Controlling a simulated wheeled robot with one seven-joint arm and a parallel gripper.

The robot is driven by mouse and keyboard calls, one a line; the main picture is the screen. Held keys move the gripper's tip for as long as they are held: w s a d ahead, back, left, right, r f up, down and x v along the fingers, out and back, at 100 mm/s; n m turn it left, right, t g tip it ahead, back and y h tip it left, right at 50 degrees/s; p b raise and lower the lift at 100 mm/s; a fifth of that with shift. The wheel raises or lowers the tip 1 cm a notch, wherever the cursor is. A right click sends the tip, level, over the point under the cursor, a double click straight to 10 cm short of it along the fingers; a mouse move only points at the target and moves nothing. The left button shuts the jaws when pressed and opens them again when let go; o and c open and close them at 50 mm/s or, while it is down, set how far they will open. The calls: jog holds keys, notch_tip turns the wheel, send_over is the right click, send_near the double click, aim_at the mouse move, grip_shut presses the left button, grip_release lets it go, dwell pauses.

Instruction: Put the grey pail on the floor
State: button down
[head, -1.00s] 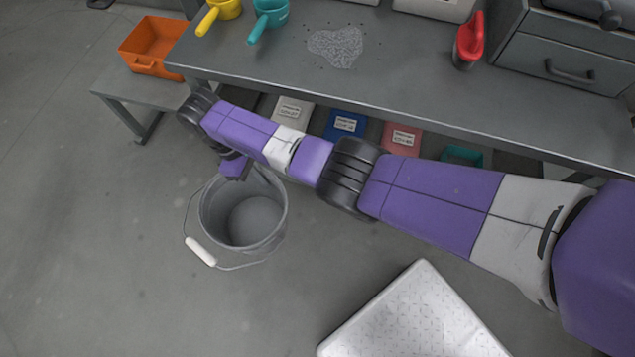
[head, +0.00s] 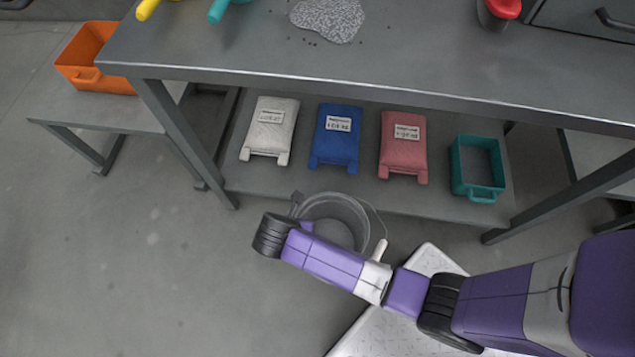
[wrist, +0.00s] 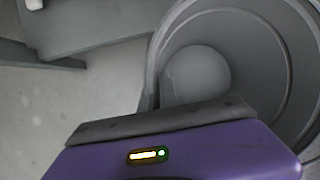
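The grey pail (head: 347,207) is in front of the bench's lower shelf, partly hidden behind my arm in the head view. Its white handle grip (head: 380,249) hangs to the right. My gripper (head: 298,205) is at the left part of the pail's rim and appears shut on it. In the wrist view the open, empty-looking pail (wrist: 262,75) fills the right side, with a finger (wrist: 157,88) against its rim. The grey floor (head: 140,265) is open at left. I cannot tell whether the pail's bottom touches the floor.
The workbench (head: 400,75) stands behind, with white (head: 270,130), blue (head: 337,138) and pink (head: 404,150) bags and a teal bin (head: 478,168) on its lower shelf (head: 350,185). An orange bin (head: 97,60) sits on a low table (head: 62,108) at left.

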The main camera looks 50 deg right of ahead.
notch_tip(320, 180, down, 19)
jog(key=b, duration=1)
jog(key=shift+f, duration=0.15)
jog(key=c, duration=1.6)
grip_release()
jog(key=p+v, duration=0.6)
jog(key=v, duration=0.6)
